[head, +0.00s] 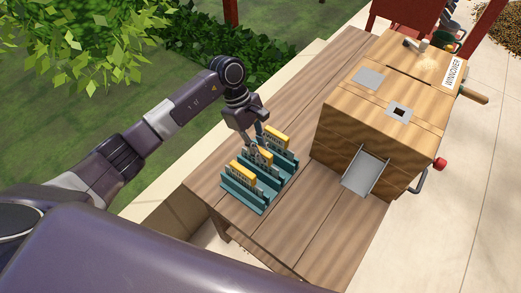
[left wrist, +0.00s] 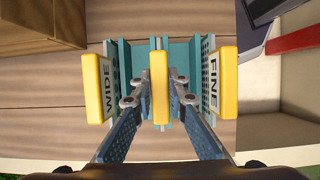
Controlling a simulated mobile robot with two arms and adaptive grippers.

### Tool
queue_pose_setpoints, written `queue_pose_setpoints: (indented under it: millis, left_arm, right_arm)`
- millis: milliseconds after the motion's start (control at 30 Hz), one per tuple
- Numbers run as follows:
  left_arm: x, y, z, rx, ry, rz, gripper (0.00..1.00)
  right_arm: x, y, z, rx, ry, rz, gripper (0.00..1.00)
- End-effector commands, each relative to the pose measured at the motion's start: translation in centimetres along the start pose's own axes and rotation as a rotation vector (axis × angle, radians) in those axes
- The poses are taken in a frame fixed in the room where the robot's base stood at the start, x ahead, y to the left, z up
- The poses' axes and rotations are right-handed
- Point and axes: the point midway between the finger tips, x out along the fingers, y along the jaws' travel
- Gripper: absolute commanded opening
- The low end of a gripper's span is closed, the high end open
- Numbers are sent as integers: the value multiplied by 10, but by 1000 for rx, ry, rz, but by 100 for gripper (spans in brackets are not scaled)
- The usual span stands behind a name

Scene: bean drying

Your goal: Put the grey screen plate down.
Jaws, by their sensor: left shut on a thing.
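The teal rack (head: 247,195) stands on the wooden bench and holds several upright screen plates with yellow top bars. My left gripper (head: 258,143) reaches down over the rack and is shut on the middle screen plate, whose yellow bar (left wrist: 160,88) shows between the fingers (left wrist: 158,100) in the left wrist view. This plate stands upright in line with the rack's middle slot; how deep it sits is hidden. The plate marked WIDE (left wrist: 98,88) is on its left and the one marked FINE (left wrist: 222,84) on its right. My right gripper is not in view.
A wooden winnower box (head: 335,128) with a metal chute (head: 365,172) stands on the bench right of the rack. The bench (head: 300,232) is bare in front of the chute. Leafy bushes (head: 195,45) grow behind the arm.

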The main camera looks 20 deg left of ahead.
Motion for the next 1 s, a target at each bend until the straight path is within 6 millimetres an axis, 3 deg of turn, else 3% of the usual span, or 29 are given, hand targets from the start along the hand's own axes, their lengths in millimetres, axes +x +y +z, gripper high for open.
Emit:
queue_pose_setpoints:
  millis: [67,100,233,667,1000]
  left_arm:
    - [3,0,-1,1,0,1,0]
    - [2,0,-1,0,0,0,17]
    - [2,0,-1,0,0,0,31]
    - [-7,1,-1,0,2,3,31]
    - [-78,1,-2,1,3,6,31]
  right_arm:
    - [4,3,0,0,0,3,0]
    - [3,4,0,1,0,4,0]
    - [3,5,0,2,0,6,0]
    - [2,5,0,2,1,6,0]
    - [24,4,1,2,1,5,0]
